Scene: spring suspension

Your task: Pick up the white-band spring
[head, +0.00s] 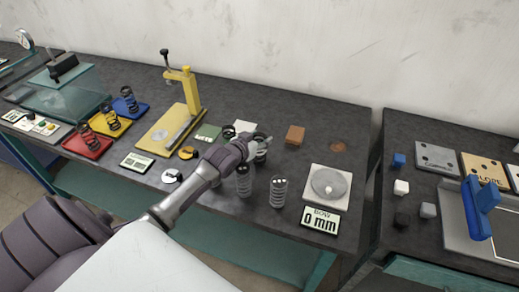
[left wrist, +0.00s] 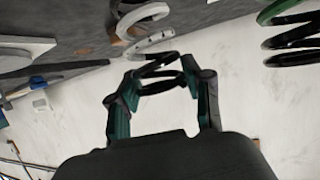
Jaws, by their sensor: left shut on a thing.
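My left gripper (head: 262,143) reaches over the middle of the bench and also shows in the left wrist view (left wrist: 157,82). It is shut on a dark coil spring (head: 261,157), the white-band spring. In the left wrist view the black coils of this spring (left wrist: 161,72) lie between the two fingertips, with pale coils (left wrist: 150,42) just beyond them. Whether the spring touches the bench cannot be told. The arm hides part of the area around it. My right gripper is not in view.
Two grey springs (head: 243,182) (head: 279,191) stand close in front. A scale (head: 329,187) reading 0 mm is to the right.

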